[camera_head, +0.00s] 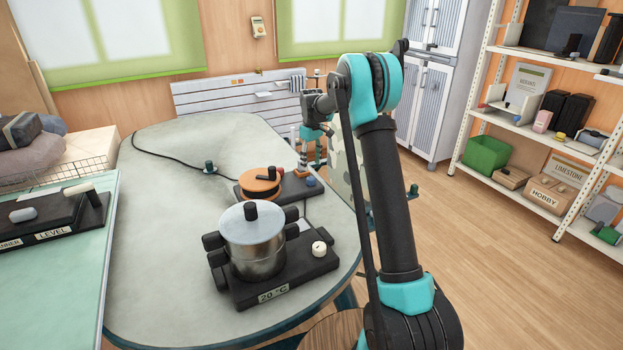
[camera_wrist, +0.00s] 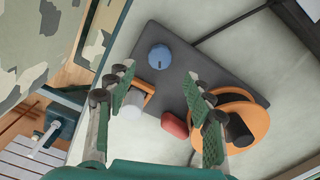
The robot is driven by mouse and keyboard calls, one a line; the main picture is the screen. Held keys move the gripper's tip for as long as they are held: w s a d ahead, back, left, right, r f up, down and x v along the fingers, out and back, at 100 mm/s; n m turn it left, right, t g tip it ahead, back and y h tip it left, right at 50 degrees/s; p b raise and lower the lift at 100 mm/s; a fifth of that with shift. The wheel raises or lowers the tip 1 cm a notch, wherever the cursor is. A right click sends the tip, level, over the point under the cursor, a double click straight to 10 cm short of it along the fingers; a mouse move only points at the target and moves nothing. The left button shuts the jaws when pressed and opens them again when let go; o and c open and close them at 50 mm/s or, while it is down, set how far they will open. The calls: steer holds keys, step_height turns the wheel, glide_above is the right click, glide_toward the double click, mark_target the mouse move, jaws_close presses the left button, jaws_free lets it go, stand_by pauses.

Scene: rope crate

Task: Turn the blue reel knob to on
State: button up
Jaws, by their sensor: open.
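The blue reel knob (camera_head: 311,181) is a small round dial at the right end of a dark base that carries an orange reel (camera_head: 258,188). In the wrist view the blue knob (camera_wrist: 160,57) is in plain sight with a small dark mark on it. My gripper (camera_head: 311,160) is above the right part of this base. In the wrist view my gripper (camera_wrist: 158,76) is open, its two green-padded fingers apart, and the knob shows just beyond the fingertips. The fingers do not appear to touch it. The orange reel (camera_wrist: 245,118) is to the right, partly behind one finger.
A white-and-orange part (camera_wrist: 132,98) and a red block (camera_wrist: 174,125) show between the fingers. A steel pot (camera_head: 252,245) stands on a dark base with a white knob (camera_head: 319,249), in front of the reel. A camouflage-patterned object (camera_wrist: 35,40) is close on the left.

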mark_target(312, 178)
step_height(312, 178, down, 8)
steer(key=shift+r, duration=0.15)
stand_by(0.3)
steer(key=c, duration=1.2)
